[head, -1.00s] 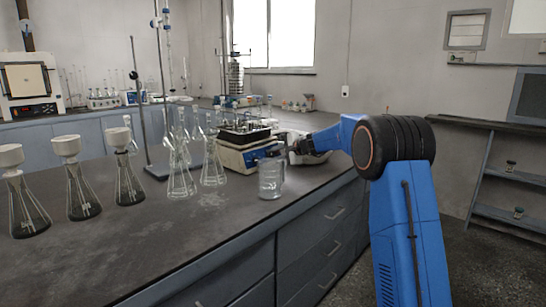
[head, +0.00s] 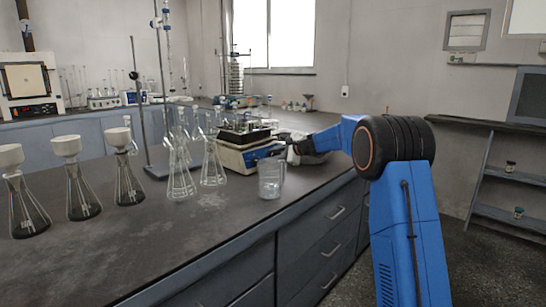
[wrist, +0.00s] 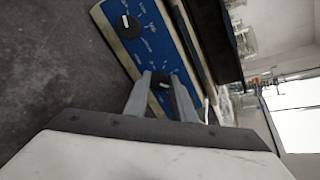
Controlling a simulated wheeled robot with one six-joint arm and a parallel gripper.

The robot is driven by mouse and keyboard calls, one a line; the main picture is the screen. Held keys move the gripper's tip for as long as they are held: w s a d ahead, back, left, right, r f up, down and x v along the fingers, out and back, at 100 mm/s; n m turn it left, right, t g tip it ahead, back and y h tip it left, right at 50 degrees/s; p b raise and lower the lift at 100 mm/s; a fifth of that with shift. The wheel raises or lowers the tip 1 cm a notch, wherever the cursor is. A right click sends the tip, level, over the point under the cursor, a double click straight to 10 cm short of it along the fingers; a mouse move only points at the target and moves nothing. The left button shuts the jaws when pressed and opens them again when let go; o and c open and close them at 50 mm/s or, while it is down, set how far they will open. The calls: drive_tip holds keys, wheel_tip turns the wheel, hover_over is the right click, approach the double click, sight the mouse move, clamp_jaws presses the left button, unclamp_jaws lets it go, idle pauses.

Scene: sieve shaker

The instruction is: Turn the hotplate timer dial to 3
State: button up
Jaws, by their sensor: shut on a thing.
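The hotplate (head: 236,158) is a cream box with a blue front panel and stands on the dark bench. In the wrist view, its blue panel (wrist: 155,48) runs diagonally and carries two black dials. The upper dial (wrist: 129,26) has a white pointer mark and is clear of the fingers. My gripper (wrist: 161,83) is at the lower dial (wrist: 163,86), with a finger on each side, shut on it. The fingers partly hide this dial and its scale. The printing is too small to read, so I cannot tell its setting. In the head view, my gripper (head: 288,152) is at the panel's right end.
A glass beaker (head: 270,181) stands just in front of the hotplate. Conical flasks (head: 180,175) and a retort stand (head: 142,110) are to its left. Flasks with white funnels (head: 75,185) line the bench's left.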

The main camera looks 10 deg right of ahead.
drive_tip(key=shift+d+f, duration=0.1)
drive_tip(key=shift+f, duration=0.05)
drive_tip(key=o, duration=1.1)
drive_tip(key=shift+c, duration=0.2)
drive_tip(key=v, duration=1.7)
drive_tip(key=shift+s+d, duration=0.15)
